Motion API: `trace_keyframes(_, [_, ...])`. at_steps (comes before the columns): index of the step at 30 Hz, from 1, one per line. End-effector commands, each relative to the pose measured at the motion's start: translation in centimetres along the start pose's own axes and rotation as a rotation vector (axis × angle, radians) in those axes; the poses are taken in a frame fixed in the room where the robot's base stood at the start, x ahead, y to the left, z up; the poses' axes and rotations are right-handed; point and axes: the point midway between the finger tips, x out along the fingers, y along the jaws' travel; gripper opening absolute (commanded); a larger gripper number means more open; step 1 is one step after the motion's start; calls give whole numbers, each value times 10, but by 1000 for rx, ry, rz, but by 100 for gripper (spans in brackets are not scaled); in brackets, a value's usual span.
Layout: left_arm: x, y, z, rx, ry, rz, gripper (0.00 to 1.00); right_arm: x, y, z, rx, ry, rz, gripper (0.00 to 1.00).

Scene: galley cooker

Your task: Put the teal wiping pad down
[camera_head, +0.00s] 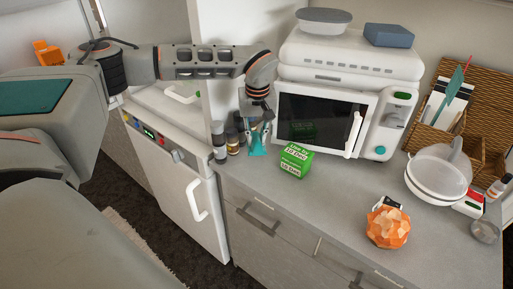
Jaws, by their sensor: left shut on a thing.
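The teal wiping pad (258,149) is in the head view, just in front of the left side of the white microwave. My left gripper (258,128) points down and is shut on the pad's upper part. The pad hangs below the fingers at the grey counter (340,185). I cannot tell whether its lower edge touches the counter. The fingers hide the top of the pad. My right gripper does not show.
Several small jars (219,142) stand close left of the pad. A green box (296,159) stands to its right. The microwave (335,115) is behind. An orange faceted object (388,228) and white bowls (437,178) are farther right. The middle counter is clear.

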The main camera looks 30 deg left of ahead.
Motion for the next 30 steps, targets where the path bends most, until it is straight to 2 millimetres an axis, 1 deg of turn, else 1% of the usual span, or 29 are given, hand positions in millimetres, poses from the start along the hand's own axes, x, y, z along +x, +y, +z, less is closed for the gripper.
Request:
trace_keyframes(5, [11,0,2,0,-1,0,0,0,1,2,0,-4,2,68])
trace_keyframes(12, [43,0,5,0,0,-1,0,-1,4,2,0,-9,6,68])
trace_keyframes(24, [48,0,6,-1,1,0,0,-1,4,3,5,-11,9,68])
trace_keyframes(25, [48,0,6,-1,1,0,21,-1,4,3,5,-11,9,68])
trace_keyframes(27, [48,0,6,-1,1,1,35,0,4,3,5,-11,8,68])
trace_keyframes(30, [48,0,6,0,1,1,35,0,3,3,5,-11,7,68])
